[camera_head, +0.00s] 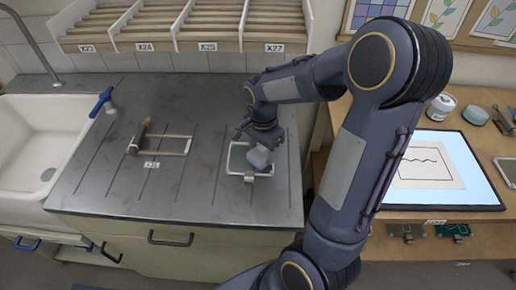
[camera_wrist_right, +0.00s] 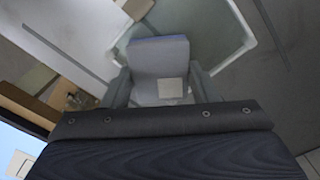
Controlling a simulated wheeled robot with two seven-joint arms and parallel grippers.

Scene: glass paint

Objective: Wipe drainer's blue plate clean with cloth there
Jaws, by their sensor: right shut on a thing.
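My right gripper (camera_head: 262,148) is shut on a grey-blue folded cloth or pad (camera_head: 260,158) above the drainer (camera_head: 210,190). The pad also shows between the fingers in the right wrist view (camera_wrist_right: 159,57). Below it lies a flat pane with a pale rim and grey-green face (camera_head: 238,158), probably the plate; its blue colour is not clear. It shows behind the pad in the right wrist view (camera_wrist_right: 222,40). The pad overlaps the pane's right part; I cannot tell whether they touch. My left gripper is not in view.
An empty metal frame with a dark-ended cylinder (camera_head: 140,138) lies left on the drainer. A blue-handled tool (camera_head: 102,101) is near the white sink (camera_head: 40,130). Labelled racks (camera_head: 190,25) stand behind. A lit panel with a drawing (camera_head: 480,180) is at right.

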